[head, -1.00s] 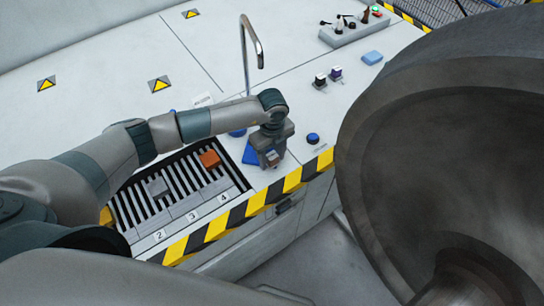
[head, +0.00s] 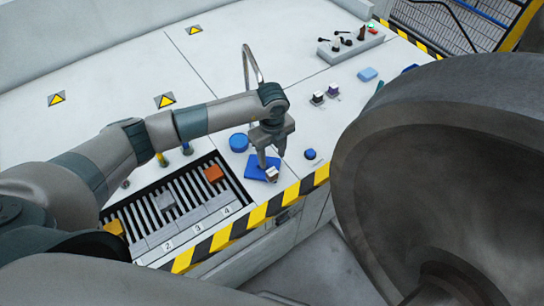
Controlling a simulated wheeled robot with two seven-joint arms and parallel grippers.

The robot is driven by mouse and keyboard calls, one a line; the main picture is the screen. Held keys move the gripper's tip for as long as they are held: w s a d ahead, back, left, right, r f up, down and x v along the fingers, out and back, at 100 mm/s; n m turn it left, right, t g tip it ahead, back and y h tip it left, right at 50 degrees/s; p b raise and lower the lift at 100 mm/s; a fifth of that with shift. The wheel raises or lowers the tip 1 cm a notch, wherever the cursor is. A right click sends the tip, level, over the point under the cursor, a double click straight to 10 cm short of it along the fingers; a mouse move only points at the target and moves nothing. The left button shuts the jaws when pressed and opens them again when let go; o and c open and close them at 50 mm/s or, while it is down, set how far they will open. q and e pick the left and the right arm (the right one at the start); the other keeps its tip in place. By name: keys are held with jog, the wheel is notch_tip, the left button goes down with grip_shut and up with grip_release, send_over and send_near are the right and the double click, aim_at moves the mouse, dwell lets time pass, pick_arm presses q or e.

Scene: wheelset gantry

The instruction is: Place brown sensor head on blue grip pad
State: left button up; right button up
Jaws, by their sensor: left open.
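The sensor head (head: 271,174), a small brown-and-white block, sits on the right part of the blue grip pad (head: 252,172), near the striped front edge of the bench. My left gripper (head: 270,158) points down just above and behind the sensor head, with its fingers apart. It hides part of the pad, and I cannot tell whether a fingertip still touches the block. My right gripper is not in view.
A blue disc (head: 238,142) and a blue knob (head: 310,154) are nearby. A large dark wheel (head: 430,170) fills the right.

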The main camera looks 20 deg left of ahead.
pick_arm(q)
jog(key=shift+r, duration=0.7)
dwell(0.5)
